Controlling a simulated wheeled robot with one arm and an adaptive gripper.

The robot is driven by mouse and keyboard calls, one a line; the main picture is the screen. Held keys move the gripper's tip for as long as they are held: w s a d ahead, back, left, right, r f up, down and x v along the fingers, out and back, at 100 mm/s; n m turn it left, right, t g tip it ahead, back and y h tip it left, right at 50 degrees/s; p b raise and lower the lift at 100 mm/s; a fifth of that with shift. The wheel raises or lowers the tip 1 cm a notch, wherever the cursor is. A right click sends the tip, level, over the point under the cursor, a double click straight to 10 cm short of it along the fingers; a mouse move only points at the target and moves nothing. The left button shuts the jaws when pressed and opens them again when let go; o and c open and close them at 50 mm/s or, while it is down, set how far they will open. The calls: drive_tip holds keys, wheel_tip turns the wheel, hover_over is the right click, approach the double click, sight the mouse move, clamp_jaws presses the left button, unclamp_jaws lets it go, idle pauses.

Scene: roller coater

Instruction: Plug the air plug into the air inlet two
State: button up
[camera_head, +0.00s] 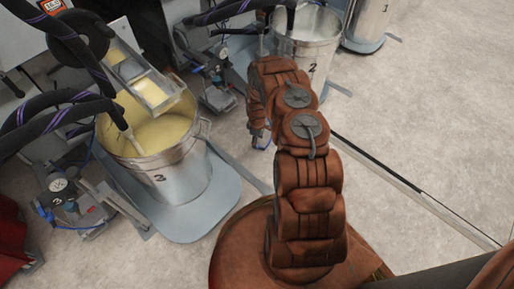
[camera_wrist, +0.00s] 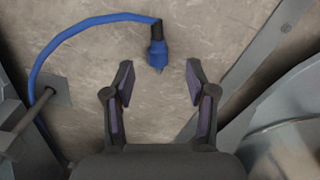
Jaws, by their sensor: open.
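In the wrist view, the air plug (camera_wrist: 157,53) is a blue and black connector with a small metal tip, on the end of a curved blue hose (camera_wrist: 75,37). It shows above the grey floor, and I cannot tell whether it touches it. My gripper (camera_wrist: 160,67) is open and empty. Its two fingers stand to the left and right of the plug, with the tip pointing back between them. I cannot clearly make out air inlet two; small fittings (camera_head: 214,92) sit beside the bucket marked 2.
The metal bucket marked 2 (camera_head: 309,52) stands behind my arm. The bucket marked 3 (camera_head: 178,178), with yellow liquid, stands on a grey base (camera_head: 213,216) at left. Dark hoses (camera_head: 70,45) hang nearby. The floor (camera_head: 430,120) at right is clear.

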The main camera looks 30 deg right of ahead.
drive_tip(key=f+b, duration=0.1)
drive_tip(key=f, duration=0.2)
drive_tip(key=f+b, duration=0.1)
drive_tip(key=f, duration=0.1)
drive_tip(key=shift+w+f+b, duration=0.1)
drive_tip(key=shift+w+b, duration=0.2)
clamp_jaws()
